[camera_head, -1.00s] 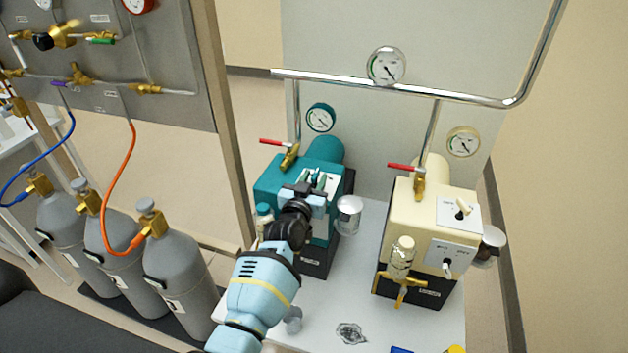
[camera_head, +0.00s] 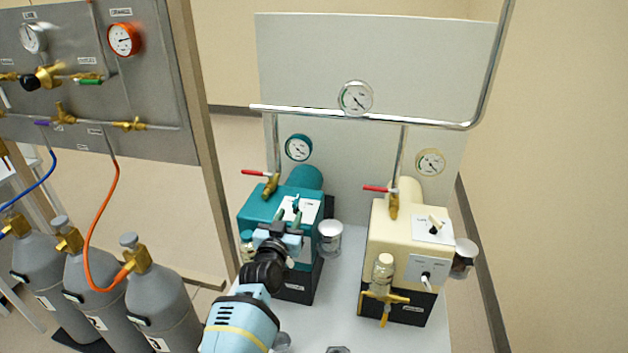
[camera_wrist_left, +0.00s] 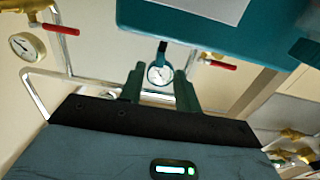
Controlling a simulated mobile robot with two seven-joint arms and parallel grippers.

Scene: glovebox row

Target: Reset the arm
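My left gripper (camera_head: 292,217) is in front of the upper front of the teal pump (camera_head: 268,205), close to its white switch plate and small teal switch (camera_head: 296,204). In the left wrist view its two dark green fingers (camera_wrist_left: 159,90) stand apart with nothing held between them. The gap frames a teal-rimmed gauge (camera_wrist_left: 160,75) in the background. The teal pump (camera_wrist_left: 215,30) fills the top of that view. Whether a finger touches the pump I cannot tell. My right gripper is out of view.
A cream pump (camera_head: 390,237) stands right of the teal one on a white table (camera_head: 405,340). A chrome pipe (camera_head: 420,122) with a gauge (camera_head: 355,97) runs behind. Grey gas cylinders (camera_head: 155,300) and a grey valve panel (camera_head: 100,80) are at left.

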